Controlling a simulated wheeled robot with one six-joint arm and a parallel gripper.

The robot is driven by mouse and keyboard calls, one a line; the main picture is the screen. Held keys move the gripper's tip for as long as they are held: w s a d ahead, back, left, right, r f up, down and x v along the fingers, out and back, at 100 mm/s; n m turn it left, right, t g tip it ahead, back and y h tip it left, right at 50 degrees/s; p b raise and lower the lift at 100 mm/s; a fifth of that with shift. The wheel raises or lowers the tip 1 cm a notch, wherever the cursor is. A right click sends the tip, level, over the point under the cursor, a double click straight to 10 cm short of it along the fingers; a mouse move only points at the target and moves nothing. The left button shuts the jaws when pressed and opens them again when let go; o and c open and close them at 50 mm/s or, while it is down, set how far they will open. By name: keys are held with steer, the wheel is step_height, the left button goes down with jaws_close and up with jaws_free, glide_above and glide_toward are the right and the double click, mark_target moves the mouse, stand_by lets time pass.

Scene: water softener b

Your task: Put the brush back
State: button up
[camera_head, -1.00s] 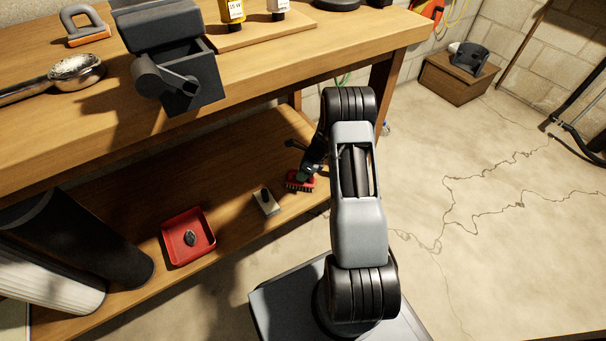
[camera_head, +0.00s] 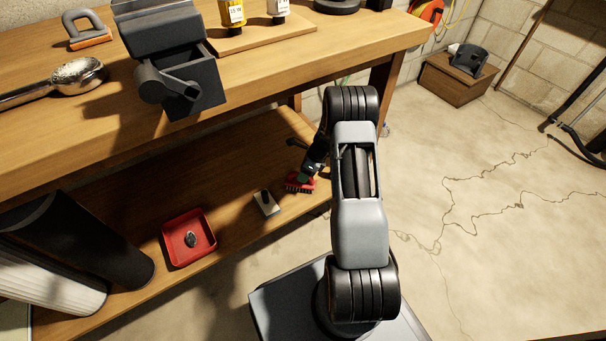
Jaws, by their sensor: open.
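A red brush (camera_head: 300,185) with dark bristles is on the lower shelf of the workbench, near the shelf's right end. My gripper (camera_head: 305,174) is at the brush, just above or against it. The gripper is open, but its fingers are small and dark, and I cannot tell whether they touch the brush. My arm covers the area just right of the brush.
A small pale block with a dark knob (camera_head: 266,203) and a red tray (camera_head: 169,250) holding a dark object stand left of the brush on the lower shelf (camera_head: 120,205). Dark and white cylinders (camera_head: 95,240) are at far left. The bench top (camera_head: 270,70) overhangs the shelf.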

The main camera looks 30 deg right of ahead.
steer(key=p+v, duration=0.2)
steer(key=v, duration=0.4)
stand_by(0.5)
